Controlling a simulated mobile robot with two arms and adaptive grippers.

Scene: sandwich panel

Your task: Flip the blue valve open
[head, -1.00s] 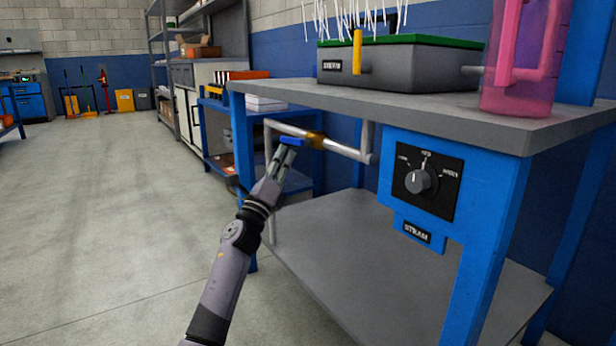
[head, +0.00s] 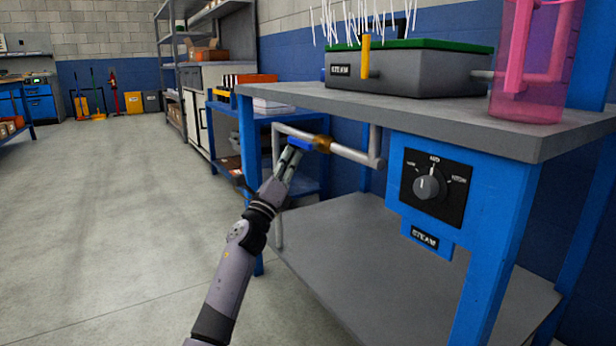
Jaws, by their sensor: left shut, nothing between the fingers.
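The blue valve handle (head: 300,144) sits on a brass valve body (head: 321,144) in a pale pipe (head: 352,154) under the edge of the workbench. The handle points left, roughly along the pipe. My left gripper (head: 292,153) reaches up from below, with its fingertips at the handle's underside; they look to be touching it or very close. It is shut with nothing between its fingers. The fingertips hide part of the handle's lower side. My right gripper is not in view.
The grey bench top (head: 440,112) overhangs the pipe and carries a steam box (head: 410,72) and a pink container (head: 535,60). A steam dial panel (head: 436,188) is on the blue frame at right. A lower shelf (head: 390,260) lies beneath. The floor at left is clear.

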